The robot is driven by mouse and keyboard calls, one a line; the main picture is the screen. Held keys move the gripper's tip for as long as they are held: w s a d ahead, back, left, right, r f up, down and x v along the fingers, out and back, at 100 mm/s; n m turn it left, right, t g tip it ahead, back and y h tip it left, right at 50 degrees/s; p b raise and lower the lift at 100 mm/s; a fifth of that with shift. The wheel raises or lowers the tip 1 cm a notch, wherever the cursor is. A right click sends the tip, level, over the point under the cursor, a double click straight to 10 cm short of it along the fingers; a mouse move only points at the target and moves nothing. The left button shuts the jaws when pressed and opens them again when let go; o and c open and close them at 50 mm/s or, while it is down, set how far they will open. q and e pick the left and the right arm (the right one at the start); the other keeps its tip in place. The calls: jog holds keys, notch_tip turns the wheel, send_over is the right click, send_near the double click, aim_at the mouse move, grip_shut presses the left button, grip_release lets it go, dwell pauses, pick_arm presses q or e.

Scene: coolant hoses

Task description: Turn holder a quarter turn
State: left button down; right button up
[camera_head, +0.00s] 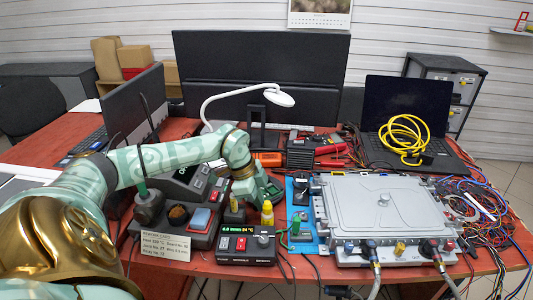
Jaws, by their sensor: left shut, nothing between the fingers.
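My left arm comes in from the left and bends down over the middle of the table. My left gripper (268,190) is shut and empty, just left of the blue mat. I cannot tell for sure which thing is the holder; a small dark stand (301,192) on the blue mat (290,212) may be it. The gripper looks apart from this stand. A large grey metal case (360,205) with hose fittings along its front lies right of the mat. My right gripper is not in view.
A white lamp (281,96) arches above. A laptop (407,110) with a yellow cable coil (402,137) is behind. Tangled wires (490,215) crowd the right side.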

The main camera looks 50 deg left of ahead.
pick_arm(q)
jog(key=shift+s+a, duration=0.1)
jog(key=shift+f, duration=0.1)
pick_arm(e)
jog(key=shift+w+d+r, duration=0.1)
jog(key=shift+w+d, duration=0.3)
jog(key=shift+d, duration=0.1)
